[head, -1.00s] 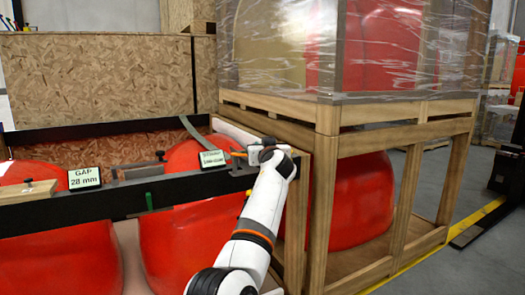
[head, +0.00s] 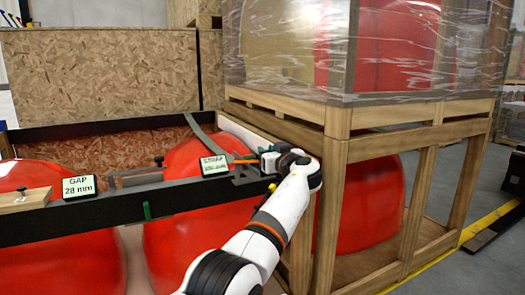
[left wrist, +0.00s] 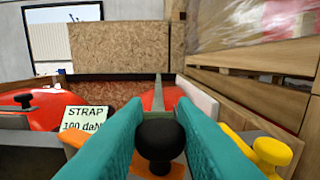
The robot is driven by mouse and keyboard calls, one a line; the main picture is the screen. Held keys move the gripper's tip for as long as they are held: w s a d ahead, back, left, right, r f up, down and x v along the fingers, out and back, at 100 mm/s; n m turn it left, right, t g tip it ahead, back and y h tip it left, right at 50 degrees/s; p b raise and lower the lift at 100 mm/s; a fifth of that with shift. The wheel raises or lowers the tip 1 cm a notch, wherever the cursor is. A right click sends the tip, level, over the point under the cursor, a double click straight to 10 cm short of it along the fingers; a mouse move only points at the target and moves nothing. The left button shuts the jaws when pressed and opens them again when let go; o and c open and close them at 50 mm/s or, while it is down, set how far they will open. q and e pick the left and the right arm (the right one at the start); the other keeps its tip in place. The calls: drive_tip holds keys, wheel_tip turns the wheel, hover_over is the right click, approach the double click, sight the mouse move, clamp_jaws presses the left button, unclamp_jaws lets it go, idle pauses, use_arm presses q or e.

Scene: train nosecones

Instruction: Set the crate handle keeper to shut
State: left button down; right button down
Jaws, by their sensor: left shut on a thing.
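My left gripper (head: 262,162) is at the right end of the black rail, beside the wooden crate frame (head: 334,190). In the left wrist view its two teal fingers (left wrist: 158,112) are shut on a black round knob (left wrist: 160,142). An orange piece (left wrist: 150,170) shows under the knob. I cannot tell for sure whether this knob belongs to the crate handle keeper. A yellow knob (left wrist: 271,152) stands just right of the right finger. My right gripper is not in view.
The black rail (head: 120,198) crosses in front of red nosecones (head: 75,262). It carries a "GAP 28 mm" sign (head: 79,186) and a "STRAP" sign (head: 214,164). A grey-green strap (head: 203,135) runs behind. A plastic-wrapped load (head: 290,50) sits on the crate.

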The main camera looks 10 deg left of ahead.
use_arm(q)
drive_tip(key=shift+d+f, duration=0.1)
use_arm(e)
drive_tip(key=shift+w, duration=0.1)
use_arm(q)
drive_tip(key=c, duration=1.2)
unclamp_jaws()
